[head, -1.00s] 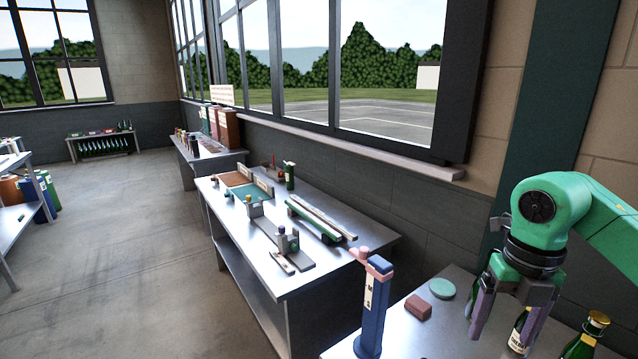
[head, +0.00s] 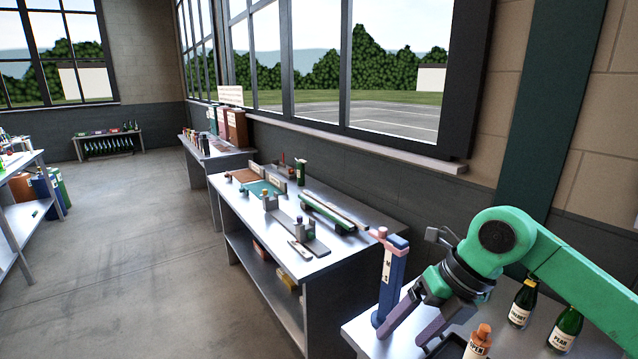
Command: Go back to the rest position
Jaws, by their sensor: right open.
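My right gripper (head: 418,328) is open, with its grey-purple fingers pointing down and to the left over the near bench (head: 360,335). Nothing shows between the fingers. A blue post (head: 392,285) with a pink top and a white label stands just left of the gripper, close to its left finger; I cannot tell if they touch. A bottle with a copper-coloured top (head: 480,342) stands below the gripper, partly cut off by the bottom edge. My left gripper is out of view.
Two green bottles (head: 521,304) (head: 565,330) stand on the near bench, under and beside my right forearm. A long metal bench (head: 300,262) with rails, blocks and small tools lies ahead. Another table (head: 25,160) is at the far left. The floor (head: 130,250) between them is clear.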

